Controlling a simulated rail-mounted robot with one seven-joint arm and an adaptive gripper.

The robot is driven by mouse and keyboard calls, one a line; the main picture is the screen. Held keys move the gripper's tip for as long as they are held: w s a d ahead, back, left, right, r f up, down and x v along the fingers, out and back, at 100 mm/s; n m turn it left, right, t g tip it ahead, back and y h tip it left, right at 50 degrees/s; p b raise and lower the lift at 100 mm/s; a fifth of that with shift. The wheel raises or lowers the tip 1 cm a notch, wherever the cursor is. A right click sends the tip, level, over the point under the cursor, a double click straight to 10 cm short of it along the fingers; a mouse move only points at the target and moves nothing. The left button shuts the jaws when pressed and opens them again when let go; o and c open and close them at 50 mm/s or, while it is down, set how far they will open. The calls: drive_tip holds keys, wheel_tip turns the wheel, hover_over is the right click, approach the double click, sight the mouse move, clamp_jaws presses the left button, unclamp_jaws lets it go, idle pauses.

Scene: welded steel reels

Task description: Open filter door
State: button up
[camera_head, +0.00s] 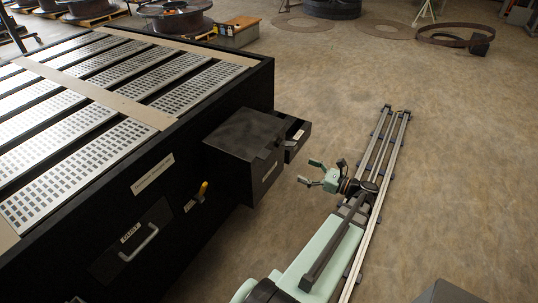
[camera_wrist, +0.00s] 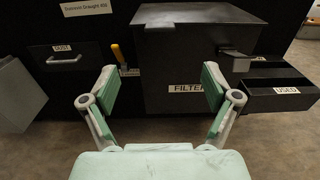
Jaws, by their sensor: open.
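The black filter box (camera_wrist: 198,70) juts out from the side of the dark machine and carries a white FILTER label (camera_wrist: 188,88). It also shows in the head view (camera_head: 240,145). A grey tab-like handle (camera_wrist: 234,55) sits at its right front edge, and its door looks shut. My gripper (camera_wrist: 157,85) is open and empty, with pale green finger pads apart. In the head view my gripper (camera_head: 312,173) hangs to the right of the box, clear of it and not touching.
A black tray labelled USED (camera_wrist: 285,88) sticks out right of the box. A DUST drawer (camera_wrist: 62,58) with a grey handle and a yellow lever (camera_wrist: 118,55) are to the left. The perforated-top machine (camera_head: 100,90) fills the head view's left.

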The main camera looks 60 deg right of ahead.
sight(266, 154)
drive_tip(key=w+p, duration=0.1)
drive_tip(key=w, duration=0.4)
drive_tip(key=w+a+p, duration=0.1)
drive_tip(key=w, duration=0.5)
drive_tip(key=w+p, duration=0.1)
drive_tip(key=w, duration=0.5)
drive_tip(key=shift+w+a, duration=0.15)
drive_tip(key=shift+a, duration=0.1)
clamp_jaws()
